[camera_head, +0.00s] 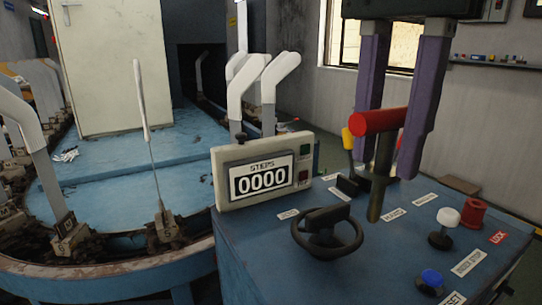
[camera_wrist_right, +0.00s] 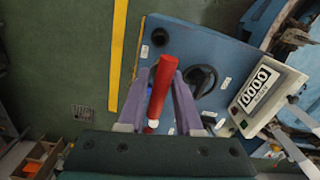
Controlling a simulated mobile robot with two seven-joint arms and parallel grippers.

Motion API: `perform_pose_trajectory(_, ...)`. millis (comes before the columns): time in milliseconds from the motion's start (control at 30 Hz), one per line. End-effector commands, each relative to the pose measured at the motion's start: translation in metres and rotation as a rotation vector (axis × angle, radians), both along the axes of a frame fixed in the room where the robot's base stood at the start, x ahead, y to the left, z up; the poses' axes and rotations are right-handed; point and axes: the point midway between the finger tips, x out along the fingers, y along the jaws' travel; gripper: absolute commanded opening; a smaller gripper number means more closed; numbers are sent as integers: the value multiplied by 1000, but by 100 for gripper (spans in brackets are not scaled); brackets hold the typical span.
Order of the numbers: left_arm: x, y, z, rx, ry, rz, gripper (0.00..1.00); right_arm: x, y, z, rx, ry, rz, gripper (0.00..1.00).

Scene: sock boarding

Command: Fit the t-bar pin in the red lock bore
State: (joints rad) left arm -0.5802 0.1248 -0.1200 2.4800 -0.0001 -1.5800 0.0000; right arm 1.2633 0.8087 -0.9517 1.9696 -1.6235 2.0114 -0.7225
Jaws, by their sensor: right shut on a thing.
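The t-bar pin has a red crossbar handle (camera_head: 382,121) and a dark olive shaft (camera_head: 378,190) pointing down, nearly upright. My right gripper (camera_head: 390,150), with purple fingers, is shut on the red handle; in the right wrist view the handle (camera_wrist_right: 163,88) lies between the fingers. The shaft's lower end shows over the console top; I cannot tell its height above it. The red lock bore (camera_head: 472,213) is a short red collar to the right of the shaft, beside a red LOCK label. In the wrist view I cannot make the bore out. My left gripper is out of view.
The blue console (camera_head: 262,250) carries a black handwheel (camera_head: 327,232), a white-topped knob (camera_head: 447,217), a blue button (camera_head: 431,279) and a yellow-tipped lever (camera_head: 347,138). A counter box (camera_head: 262,178) reading 0000 stands at its left. White sock forms (camera_head: 275,75) rise behind.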

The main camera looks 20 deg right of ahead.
Motion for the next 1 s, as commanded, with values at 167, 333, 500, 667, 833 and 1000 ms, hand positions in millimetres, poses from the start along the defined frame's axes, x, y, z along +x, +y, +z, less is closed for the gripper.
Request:
perform_pose_trajectory(167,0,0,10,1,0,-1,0,0,0,13,0,1,-1,0)
perform_pose_trajectory(333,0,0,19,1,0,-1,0,0,0,23,0,0,-1,0)
perform_pose_trajectory(500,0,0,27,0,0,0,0,0,0,32,0,0,-1,0)
perform_pose_trajectory(667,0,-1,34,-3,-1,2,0,0,0,41,0,0,-1,0)
perform_pose_trajectory(833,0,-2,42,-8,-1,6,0,0,0,50,1,0,-1,0)
perform_pose_trajectory(1000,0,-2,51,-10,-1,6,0,0,0,59,1,0,-1,0)
